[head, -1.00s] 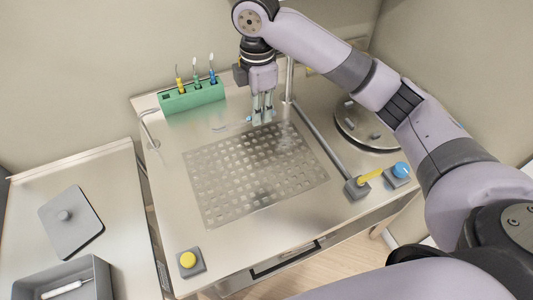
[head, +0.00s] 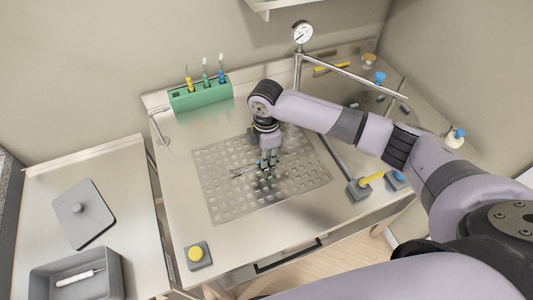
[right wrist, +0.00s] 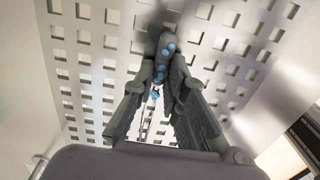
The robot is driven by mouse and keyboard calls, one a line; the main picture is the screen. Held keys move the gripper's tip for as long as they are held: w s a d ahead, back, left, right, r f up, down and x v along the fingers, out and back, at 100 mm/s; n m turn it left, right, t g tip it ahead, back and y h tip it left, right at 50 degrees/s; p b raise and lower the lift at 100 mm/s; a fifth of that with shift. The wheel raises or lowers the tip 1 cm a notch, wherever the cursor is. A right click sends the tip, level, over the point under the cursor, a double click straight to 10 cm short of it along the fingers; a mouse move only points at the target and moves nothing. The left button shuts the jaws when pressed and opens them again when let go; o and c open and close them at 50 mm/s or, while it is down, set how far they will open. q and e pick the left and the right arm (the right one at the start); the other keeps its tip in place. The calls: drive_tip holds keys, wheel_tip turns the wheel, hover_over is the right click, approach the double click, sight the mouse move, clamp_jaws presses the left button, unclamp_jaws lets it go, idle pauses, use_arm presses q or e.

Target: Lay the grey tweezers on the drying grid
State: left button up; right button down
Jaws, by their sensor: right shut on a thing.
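The grey tweezers (head: 241,171) are thin and stick out to the left from my right gripper (head: 268,170). That gripper is shut on them over the middle of the drying grid (head: 226,203), a square perforated metal plate set in the counter. I cannot tell whether the tweezers touch the grid. In the right wrist view, the gripper's fingers (right wrist: 164,62) close together above the grid's holes (right wrist: 84,82), and a thin part of the tweezers (right wrist: 148,122) shows between them. My left gripper is not in view.
A green rack (head: 200,95) with several coloured tools stands at the back left. A metal post with a gauge (head: 302,33) and a rail stand behind and right of the grid. A yellow button (head: 196,254) is at front left. A grey bin (head: 110,281) and lid (head: 80,212) are on the left table.

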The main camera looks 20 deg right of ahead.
drive_tip(key=shift+f, duration=0.1)
drive_tip(key=c, duration=1.6)
unclamp_jaws()
wheel_tip(320, 180, up, 12)
drive_tip(key=b, duration=0.3)
